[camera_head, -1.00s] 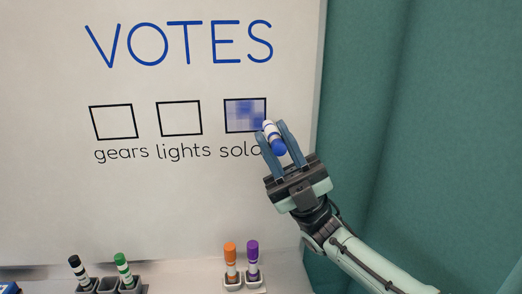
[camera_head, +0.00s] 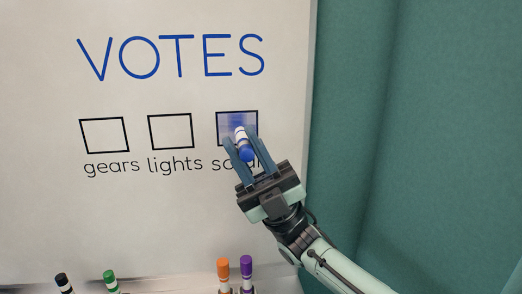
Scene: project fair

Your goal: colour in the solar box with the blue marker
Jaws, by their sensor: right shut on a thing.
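The whiteboard (camera_head: 60,220) carries the heading VOTES and a row of three boxes. The solar box (camera_head: 222,119) is the rightmost one and shows blue shading over the part that I can see. My right gripper (camera_head: 243,148) is shut on the blue marker (camera_head: 244,152), which has a white barrel and a blue end. The marker and fingers cover the lower part of the box and some of its label. Whether the tip touches the board is hidden. My left gripper is not in view.
The gears box (camera_head: 104,134) and the lights box (camera_head: 171,131) are empty outlines. Black (camera_head: 63,282), green (camera_head: 111,281), orange (camera_head: 224,269) and purple (camera_head: 246,267) markers stand along the bottom edge. A green curtain (camera_head: 430,130) hangs right of the board.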

